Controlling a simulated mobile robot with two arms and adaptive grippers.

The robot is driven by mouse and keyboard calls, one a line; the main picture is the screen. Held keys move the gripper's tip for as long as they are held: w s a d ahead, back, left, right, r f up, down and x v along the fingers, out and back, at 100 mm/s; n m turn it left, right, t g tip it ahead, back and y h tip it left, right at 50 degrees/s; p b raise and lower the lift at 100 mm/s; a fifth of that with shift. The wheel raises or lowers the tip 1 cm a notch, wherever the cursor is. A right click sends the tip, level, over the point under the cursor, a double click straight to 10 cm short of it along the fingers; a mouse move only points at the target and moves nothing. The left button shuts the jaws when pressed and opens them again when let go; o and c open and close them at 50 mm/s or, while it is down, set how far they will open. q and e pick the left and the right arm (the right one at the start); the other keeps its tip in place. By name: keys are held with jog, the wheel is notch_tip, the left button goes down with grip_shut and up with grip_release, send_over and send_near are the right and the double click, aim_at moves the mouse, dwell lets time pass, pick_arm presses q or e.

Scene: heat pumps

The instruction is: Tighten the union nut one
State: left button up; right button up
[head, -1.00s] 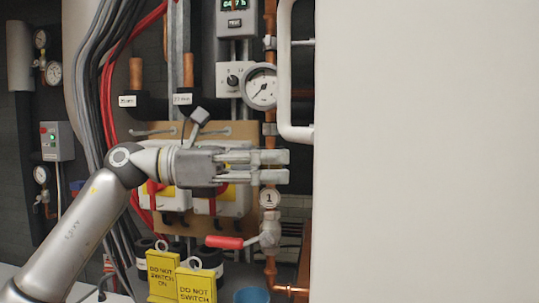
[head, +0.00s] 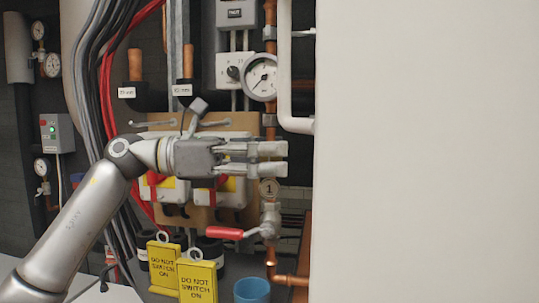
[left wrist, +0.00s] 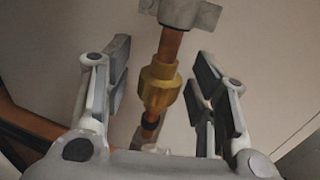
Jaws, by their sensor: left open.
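The union nut (left wrist: 158,85) is a brass hexagonal fitting on a copper pipe, seen in the left wrist view. My left gripper (left wrist: 161,65) is open, with one pair of finger pads on each side of the nut and a visible gap on both sides. In the head view my left gripper (head: 280,159) reaches from the left across the vertical copper pipe, just above the round tag marked 1 (head: 269,187). The nut is hidden behind the fingers there. My right gripper is in neither view.
A red-handled valve (head: 268,225) sits below the tag. A pressure gauge (head: 261,77) is above my gripper. A large pale panel (head: 430,150) closes off the right side. Yellow warning signs (head: 198,281) and a blue cup (head: 252,291) stand below.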

pick_arm(q)
jog(key=a, duration=1.2)
jog(key=shift+s, duration=0.3)
